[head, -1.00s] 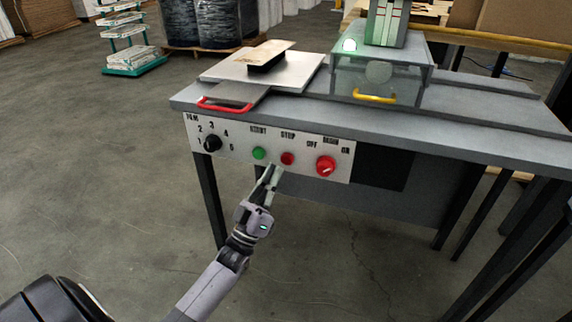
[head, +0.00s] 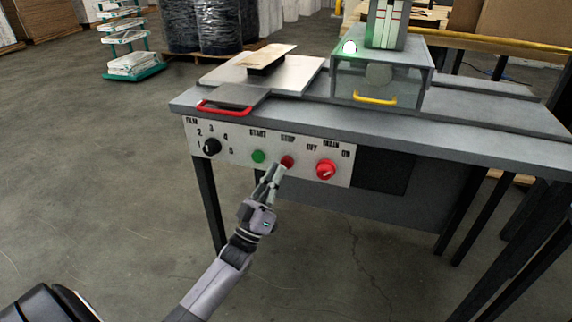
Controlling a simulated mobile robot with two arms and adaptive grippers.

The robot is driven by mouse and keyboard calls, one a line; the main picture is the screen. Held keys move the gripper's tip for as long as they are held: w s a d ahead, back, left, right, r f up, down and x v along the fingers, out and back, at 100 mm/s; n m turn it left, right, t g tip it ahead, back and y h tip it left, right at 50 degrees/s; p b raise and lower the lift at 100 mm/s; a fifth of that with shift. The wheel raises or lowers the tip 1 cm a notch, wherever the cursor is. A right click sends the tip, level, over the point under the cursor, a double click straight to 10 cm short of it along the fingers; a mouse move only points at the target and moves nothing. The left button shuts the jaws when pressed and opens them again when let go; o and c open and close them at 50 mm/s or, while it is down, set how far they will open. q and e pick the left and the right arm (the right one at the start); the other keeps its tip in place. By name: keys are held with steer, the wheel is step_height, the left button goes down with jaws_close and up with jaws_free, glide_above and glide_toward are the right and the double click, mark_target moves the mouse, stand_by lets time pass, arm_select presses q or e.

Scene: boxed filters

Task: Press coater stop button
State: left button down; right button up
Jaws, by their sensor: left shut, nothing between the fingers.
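The coater (head: 430,125) is a grey bench with a white control panel (head: 222,158) on its front. The red stop button (head: 287,161) sits under the word STOP, between the green start button (head: 258,156) and the larger red main knob (head: 326,169). My left gripper (head: 279,166) is shut and empty. Its fingertips are at the lower left edge of the stop button and cover a little of it. I cannot tell whether they touch it. My right gripper is not in view.
A black film dial (head: 211,146) is at the panel's left. A red handle (head: 224,108) sticks out at the bench's front edge. The floor left of the bench is clear.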

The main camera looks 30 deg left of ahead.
arm_select(q)
steer(key=shift+w, duration=0.1)
stand_by(0.7)
steer(key=shift+w+a+y, duration=0.1)
steer(key=shift+w+y, duration=0.2)
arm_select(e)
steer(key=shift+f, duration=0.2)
arm_select(q)
steer(key=shift+w+a+b, duration=0.1)
steer(key=shift+w+b, duration=0.35)
steer(key=shift+w, duration=0.05)
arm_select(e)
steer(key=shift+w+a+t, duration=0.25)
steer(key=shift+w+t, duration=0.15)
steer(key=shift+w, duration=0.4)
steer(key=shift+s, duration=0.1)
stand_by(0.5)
arm_select(q)
steer(key=shift+s+d+p, duration=0.2)
steer(key=shift+s+p, duration=0.35)
steer(key=shift+s, duration=0.35)
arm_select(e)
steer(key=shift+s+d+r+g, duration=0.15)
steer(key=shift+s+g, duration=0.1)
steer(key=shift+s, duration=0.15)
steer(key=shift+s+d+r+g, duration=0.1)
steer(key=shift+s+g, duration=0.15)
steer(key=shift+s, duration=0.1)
